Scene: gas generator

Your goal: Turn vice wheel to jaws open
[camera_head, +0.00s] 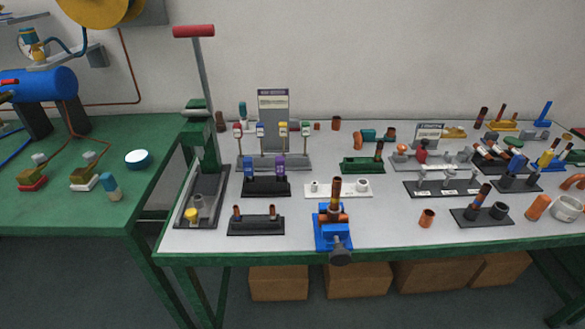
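A blue vice (333,232) sits at the front edge of the light grey bench top, near the middle of the view. Its dark grey wheel (340,256) faces me and overhangs the front edge. A copper pipe piece (336,193) stands upright at the vice, with a copper-coloured part lying across at its foot. The picture is too small to tell whether the jaws grip it or how wide they stand. My gripper is not in view.
A tall green press (203,143) with a red handle stands left of the vice. A black stand (256,225) and a loose copper fitting (427,218) flank the vice. Cardboard boxes (357,280) lie under the bench. A green table (90,200) stands at left.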

